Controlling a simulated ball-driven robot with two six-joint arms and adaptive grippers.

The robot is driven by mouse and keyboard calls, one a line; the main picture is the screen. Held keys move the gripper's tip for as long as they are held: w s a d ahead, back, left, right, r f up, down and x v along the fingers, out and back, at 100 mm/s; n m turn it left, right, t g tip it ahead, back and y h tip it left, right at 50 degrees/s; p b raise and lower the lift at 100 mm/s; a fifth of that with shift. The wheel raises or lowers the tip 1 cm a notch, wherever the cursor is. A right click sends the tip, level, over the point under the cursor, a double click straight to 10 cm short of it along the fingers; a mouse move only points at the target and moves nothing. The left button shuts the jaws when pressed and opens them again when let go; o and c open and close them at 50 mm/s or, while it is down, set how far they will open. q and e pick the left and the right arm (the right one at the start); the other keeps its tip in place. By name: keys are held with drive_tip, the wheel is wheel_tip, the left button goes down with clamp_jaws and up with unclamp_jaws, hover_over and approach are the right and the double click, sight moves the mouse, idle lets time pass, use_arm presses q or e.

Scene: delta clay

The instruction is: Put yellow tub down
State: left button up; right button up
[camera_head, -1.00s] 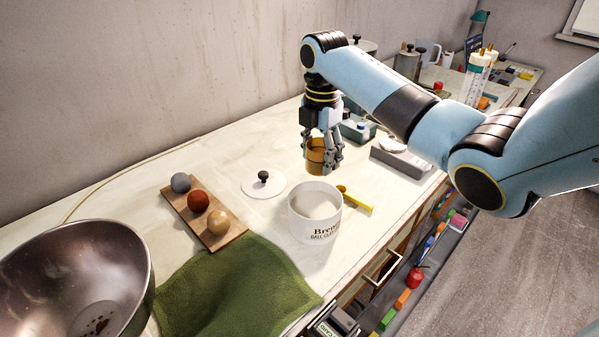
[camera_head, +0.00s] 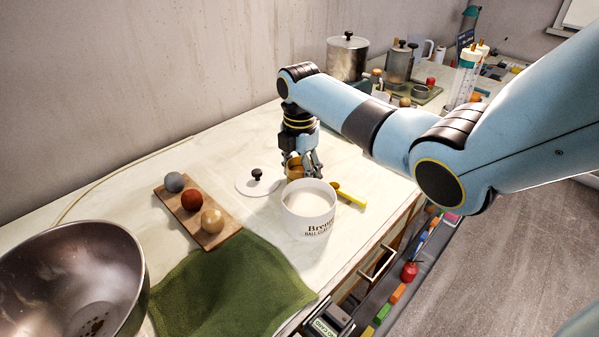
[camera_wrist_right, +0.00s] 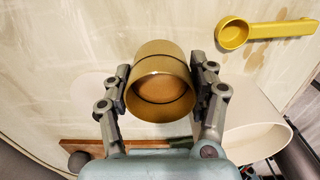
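The yellow tub (camera_head: 293,169) is a small ochre cylinder, held between the fingers of my right gripper (camera_head: 301,168). In the right wrist view, the tub (camera_wrist_right: 161,78) sits between the two finger pads of the gripper (camera_wrist_right: 163,88), its round end facing the camera. In the head view it is low over the counter, behind the white canister (camera_head: 308,207), which hides part of its lower side. I cannot tell whether it touches the counter. My left gripper is not in view.
A white lid (camera_head: 257,181) lies left of the tub and a yellow scoop (camera_head: 348,195) right of it. A wooden board (camera_head: 203,215) with three balls, a green cloth (camera_head: 235,290) and a metal bowl (camera_head: 72,272) are nearer. Pots (camera_head: 347,58) stand farther back.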

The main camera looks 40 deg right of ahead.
drive_tip(key=shift+o, duration=1.3)
drive_tip(key=shift+r, duration=0.15)
